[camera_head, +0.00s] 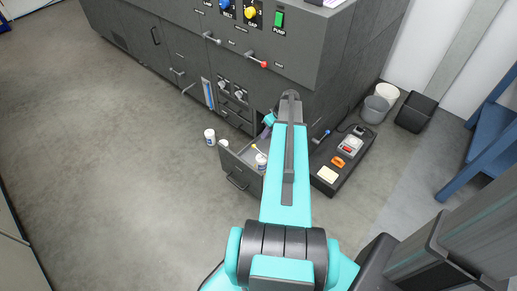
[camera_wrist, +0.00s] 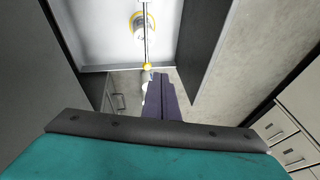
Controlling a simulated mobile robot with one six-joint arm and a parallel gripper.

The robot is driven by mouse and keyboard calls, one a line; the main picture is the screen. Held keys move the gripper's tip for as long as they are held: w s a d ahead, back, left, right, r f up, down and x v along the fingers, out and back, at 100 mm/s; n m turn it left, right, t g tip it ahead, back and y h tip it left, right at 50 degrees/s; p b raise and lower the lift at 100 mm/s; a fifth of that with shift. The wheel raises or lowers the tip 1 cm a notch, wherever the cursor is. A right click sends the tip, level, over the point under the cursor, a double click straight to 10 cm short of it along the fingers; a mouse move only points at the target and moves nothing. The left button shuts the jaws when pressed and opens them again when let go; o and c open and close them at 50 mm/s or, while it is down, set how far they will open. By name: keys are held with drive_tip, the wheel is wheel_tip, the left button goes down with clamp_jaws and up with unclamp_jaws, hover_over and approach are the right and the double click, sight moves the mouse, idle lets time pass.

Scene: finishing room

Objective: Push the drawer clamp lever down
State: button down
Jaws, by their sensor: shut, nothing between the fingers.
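In the head view the yellow knob (camera_head: 253,147) stands at the open grey drawer (camera_head: 237,172) low on the machine. In the wrist view the drawer's pale inside (camera_wrist: 100,42) lies behind the rod. My gripper (camera_wrist: 160,76) is shut and empty, its purple fingers pointing at the knob. I cannot tell whether they touch it. In the head view my gripper (camera_head: 266,132) is mostly hidden behind my arm.
The dark machine (camera_head: 175,45) rises behind. The floor at left is clear.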

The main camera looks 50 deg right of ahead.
drive_tip(key=b, duration=0.3)
drive_tip(key=d+n+b, duration=0.1)
drive_tip(key=b, duration=0.2)
drive_tip(key=d+h+b, duration=0.1)
drive_tip(key=b, duration=0.2)
drive_tip(key=shift+w+d+r+t, duration=0.1)
drive_tip(key=shift+w+d+t, duration=0.15)
drive_tip(key=shift+t, duration=0.15)
drive_tip(key=shift+a, duration=0.1)
drive_tip(key=b, duration=0.3)
hover_over(258, 149)
wheel_tip(258, 149, down, 12)
drive_tip(key=r, duration=0.1)
drive_tip(key=shift+d+f+b, duration=0.15)
drive_tip(key=shift+f, duration=0.35)
drive_tip(key=shift+d+f+b, duration=0.15)
drive_tip(key=shift+f, duration=0.35)
